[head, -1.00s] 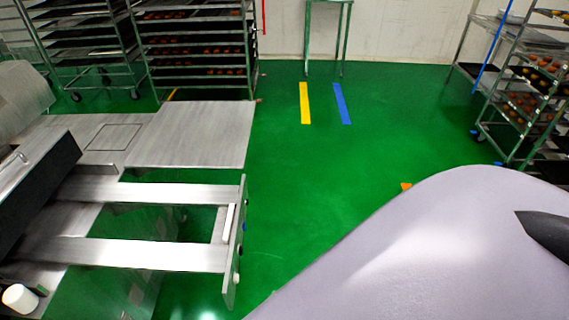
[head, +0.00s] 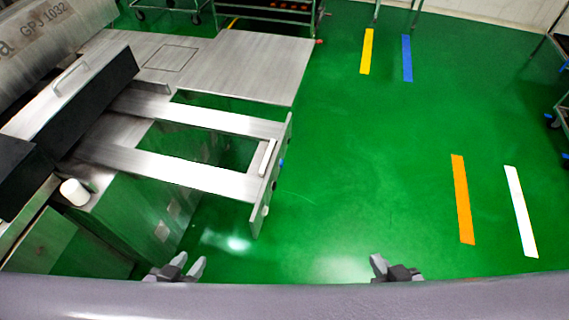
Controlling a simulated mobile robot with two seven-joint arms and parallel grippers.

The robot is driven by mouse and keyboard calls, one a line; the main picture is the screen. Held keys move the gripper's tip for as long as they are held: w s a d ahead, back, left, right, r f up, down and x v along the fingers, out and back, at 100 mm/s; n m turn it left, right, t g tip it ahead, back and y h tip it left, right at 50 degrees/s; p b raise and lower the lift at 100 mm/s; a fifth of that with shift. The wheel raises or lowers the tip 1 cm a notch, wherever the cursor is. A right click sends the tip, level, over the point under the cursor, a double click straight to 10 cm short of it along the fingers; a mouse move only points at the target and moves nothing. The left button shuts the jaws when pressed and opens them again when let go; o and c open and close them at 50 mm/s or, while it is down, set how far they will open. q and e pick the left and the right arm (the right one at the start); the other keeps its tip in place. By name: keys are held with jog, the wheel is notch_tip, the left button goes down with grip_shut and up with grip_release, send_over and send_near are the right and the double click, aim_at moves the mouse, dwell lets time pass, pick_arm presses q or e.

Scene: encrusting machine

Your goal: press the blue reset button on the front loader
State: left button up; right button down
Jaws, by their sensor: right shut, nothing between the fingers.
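The front loader is a metal frame with two rails ending in an upright end plate (head: 262,205), left of centre in the head view. A small blue button (head: 281,162) shows at the plate's outer right side, partly hidden by its edge. A white knob (head: 265,211) sits lower on the same side. My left gripper (head: 189,261) is at the bottom, below and left of the plate; its fingers look apart and empty. My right gripper (head: 382,263) is at the bottom, below and right of the plate, shut and empty. Neither touches the loader.
The machine body with a black guard (head: 85,105) stands at the left. A white cylinder (head: 75,191) sits on its near corner. Green floor (head: 370,170) right of the plate is clear, with coloured floor stripes. Racks stand at the back and far right.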

pick_arm(q)
jog(key=shift+s, duration=0.1)
grip_shut()
dwell(1.7)
